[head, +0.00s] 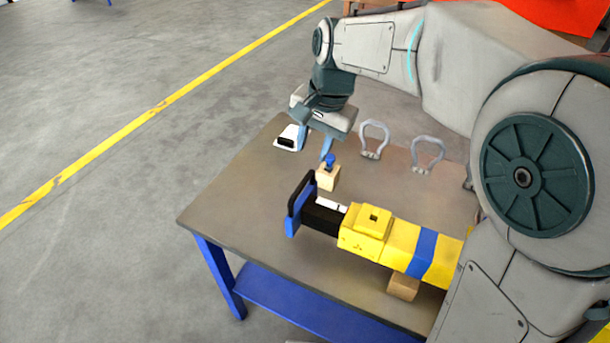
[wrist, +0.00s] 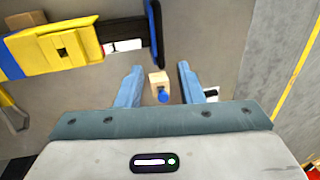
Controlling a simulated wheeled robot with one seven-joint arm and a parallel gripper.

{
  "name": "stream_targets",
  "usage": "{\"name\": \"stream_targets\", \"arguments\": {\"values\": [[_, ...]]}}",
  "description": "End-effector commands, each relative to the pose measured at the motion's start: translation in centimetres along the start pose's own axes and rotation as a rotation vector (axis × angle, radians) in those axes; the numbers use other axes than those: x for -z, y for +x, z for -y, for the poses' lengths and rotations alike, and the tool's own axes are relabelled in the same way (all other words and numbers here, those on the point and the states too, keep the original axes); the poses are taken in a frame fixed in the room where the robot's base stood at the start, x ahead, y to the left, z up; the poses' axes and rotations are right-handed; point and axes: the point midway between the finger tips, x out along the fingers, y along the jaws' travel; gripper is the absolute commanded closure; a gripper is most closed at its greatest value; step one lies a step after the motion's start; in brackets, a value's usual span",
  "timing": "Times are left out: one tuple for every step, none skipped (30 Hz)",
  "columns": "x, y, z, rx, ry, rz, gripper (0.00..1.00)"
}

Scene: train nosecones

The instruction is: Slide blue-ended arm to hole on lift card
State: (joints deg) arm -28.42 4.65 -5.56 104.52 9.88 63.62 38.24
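A yellow toy-like assembly (head: 400,240) with a blue band lies on the table. Its black section ends in an upright blue and black plate (head: 298,206); the plate also shows at the top of the wrist view (wrist: 154,32). A white strip (head: 331,204) lies along the black section. A small wooden block (head: 327,180) with a blue knob (head: 329,160) stands just behind the plate. My gripper (head: 315,147) is open above the block. In the wrist view the block (wrist: 158,78) shows between the spread fingers, with no visible contact. I cannot tell which part is the lift card.
A white piece with a black slot (head: 288,138) lies at the table's far left corner, beside my gripper. A wooden support (head: 403,286) sits under the yellow assembly. The table's left front top (head: 235,210) is clear.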

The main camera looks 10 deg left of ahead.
Motion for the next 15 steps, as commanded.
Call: {"name": "stream_targets", "arguments": {"values": [[-0.1, 1.3, -0.1, -0.004, 0.0, 0.004, 0.66], [-0.1, 2.0, -0.1, -0.005, 0.0, 0.005, 0.66], [-0.1, 2.8, -0.1, -0.005, -0.001, 0.004, 0.66], [-0.1, 3.5, -0.1, -0.005, -0.002, 0.004, 0.66], [-0.1, 4.1, -0.1, -0.005, -0.002, 0.004, 0.66], [-0.1, 5.0, -0.1, -0.005, -0.002, 0.003, 0.66], [-0.1, 5.6, -0.1, -0.005, -0.002, 0.003, 0.66], [0.0, 6.2, -0.1, -0.004, -0.001, 0.003, 0.66], [0.0, 6.9, -0.1, -0.004, -0.001, 0.003, 0.66], [0.0, 7.4, -0.1, -0.004, 0.0, 0.003, 0.66], [0.0, 7.8, -0.1, -0.003, 0.0, 0.002, 0.66], [0.0, 8.4, -0.1, -0.003, 0.0, 0.002, 0.66], [0.0, 8.8, -0.1, -0.003, -0.001, 0.002, 0.66], [0.0, 9.1, -0.1, -0.003, -0.001, 0.001, 0.66], [0.0, 9.5, -0.1, -0.003, -0.002, 0.001, 0.66]]}}
